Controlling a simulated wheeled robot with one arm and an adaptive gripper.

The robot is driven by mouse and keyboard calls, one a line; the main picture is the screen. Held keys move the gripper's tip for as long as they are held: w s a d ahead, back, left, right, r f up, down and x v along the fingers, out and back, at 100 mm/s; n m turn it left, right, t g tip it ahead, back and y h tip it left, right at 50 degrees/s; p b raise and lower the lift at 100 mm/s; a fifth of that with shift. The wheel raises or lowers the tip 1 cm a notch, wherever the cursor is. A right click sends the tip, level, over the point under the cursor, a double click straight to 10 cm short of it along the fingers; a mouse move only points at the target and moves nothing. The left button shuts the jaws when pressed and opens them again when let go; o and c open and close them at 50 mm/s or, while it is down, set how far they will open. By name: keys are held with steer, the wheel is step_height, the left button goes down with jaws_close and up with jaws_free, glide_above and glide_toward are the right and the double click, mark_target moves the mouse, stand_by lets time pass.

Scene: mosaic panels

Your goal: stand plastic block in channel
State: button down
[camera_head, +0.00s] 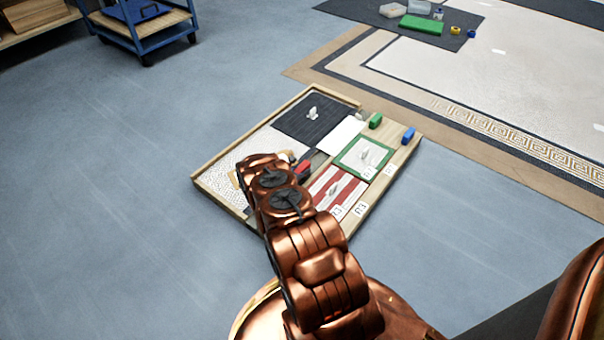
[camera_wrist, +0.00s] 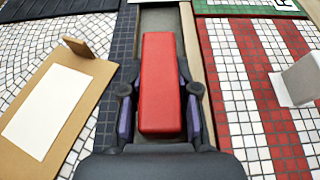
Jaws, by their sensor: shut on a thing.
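A red plastic block (camera_wrist: 160,85) is held between the two fingers of my gripper (camera_wrist: 161,108) in the wrist view. The block points away from me, with its long side over the grey channel (camera_wrist: 160,19) between a dark tiled strip and a tan wooden strip. Whether the block touches the channel floor I cannot tell. In the head view the red block (camera_head: 303,168) shows as a small patch beyond my arm, near the middle of the mosaic panel. My arm hides the gripper there.
The panel's wooden rim (camera_head: 225,203) surrounds several mosaic fields. A cardboard piece with a white sheet (camera_wrist: 45,112) lies left of the channel. A pale upright piece (camera_wrist: 300,78) stands on the red-and-white tiles. Green (camera_head: 376,121) and blue (camera_head: 408,136) blocks sit on the right edge.

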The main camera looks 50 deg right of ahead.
steer(key=shift+f, duration=0.7)
steer(key=c, duration=0.9)
jaws_free()
steer(key=shift+o, duration=0.2)
